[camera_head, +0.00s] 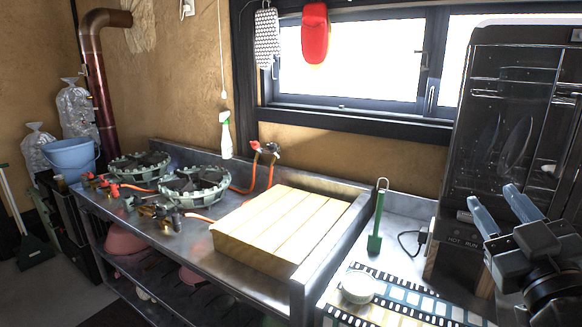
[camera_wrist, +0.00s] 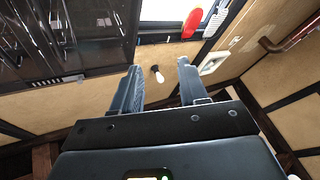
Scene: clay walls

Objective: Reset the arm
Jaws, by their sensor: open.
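My gripper (camera_head: 502,208) is at the right side of the head view, raised in front of the dark cabinet. Its two fingers are apart with nothing between them. In the wrist view my gripper (camera_wrist: 160,85) also shows open and empty, with the wall, a light bulb (camera_wrist: 157,74) and the window beyond it. My wrist and part of my arm fill the lower right of the head view.
A dark glass-fronted cabinet (camera_head: 510,110) stands close behind my gripper. A counter holds a white round container (camera_head: 357,287), a green-handled tool (camera_head: 377,222) and a film-strip mat (camera_head: 400,300). A wooden board (camera_head: 290,225) and gas burners (camera_head: 195,187) are on the metal bench to the left.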

